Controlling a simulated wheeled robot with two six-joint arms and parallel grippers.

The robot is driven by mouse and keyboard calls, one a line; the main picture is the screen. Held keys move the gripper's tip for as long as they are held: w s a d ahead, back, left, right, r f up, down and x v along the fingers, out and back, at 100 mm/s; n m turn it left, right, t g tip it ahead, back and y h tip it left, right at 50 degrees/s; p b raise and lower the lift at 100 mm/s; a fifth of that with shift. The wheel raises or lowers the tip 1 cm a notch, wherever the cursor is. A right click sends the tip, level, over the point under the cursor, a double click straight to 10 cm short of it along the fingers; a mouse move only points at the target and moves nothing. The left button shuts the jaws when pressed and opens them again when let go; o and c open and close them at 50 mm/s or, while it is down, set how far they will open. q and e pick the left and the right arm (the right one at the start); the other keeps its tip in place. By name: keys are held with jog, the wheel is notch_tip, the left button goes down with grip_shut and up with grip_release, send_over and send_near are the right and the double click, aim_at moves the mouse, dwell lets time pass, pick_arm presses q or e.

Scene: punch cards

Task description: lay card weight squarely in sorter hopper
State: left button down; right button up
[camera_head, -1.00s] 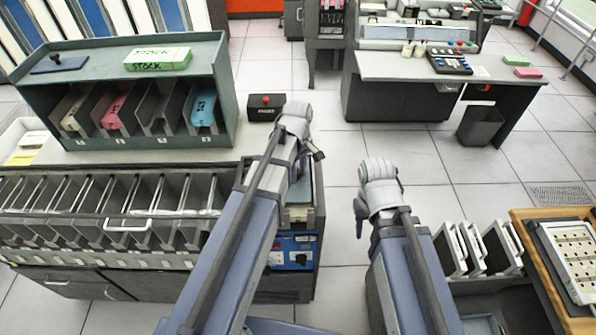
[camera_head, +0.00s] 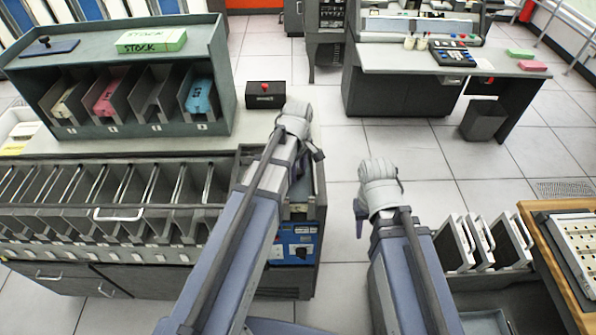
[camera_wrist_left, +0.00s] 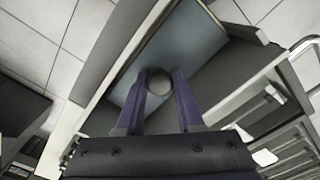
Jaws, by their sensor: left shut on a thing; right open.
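In the left wrist view my left gripper (camera_wrist_left: 160,78) is shut on the round grey knob of the card weight (camera_wrist_left: 159,87). A flat blue-grey surface lies beyond the knob; I cannot tell whether it is the weight's plate or the hopper floor. Grey walls run along its sides. In the head view my left arm hides most of the sorter hopper (camera_head: 319,178) at the sorter's right end, above a blue control panel (camera_head: 297,243). My left fingers are hidden there. My right gripper (camera_head: 360,219) is open and empty over the floor, right of the sorter.
Sorter pockets (camera_head: 110,200) extend left. A green rack (camera_head: 225,80) with card decks stands behind, beside a black box with a red button (camera_head: 265,88). A desk (camera_head: 400,68) stands behind right; upright panels (camera_head: 480,240) and a wooden table (camera_head: 545,262) are at right.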

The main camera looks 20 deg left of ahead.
aim_at(298, 171)
pick_arm(q)
jog(key=shift+f, duration=0.15)
jog(key=shift+c, duration=2.3)
grip_release()
notch_tip(298, 171, up, 8)
jog(key=p, duration=0.8)
jog(key=shift+f, duration=0.1)
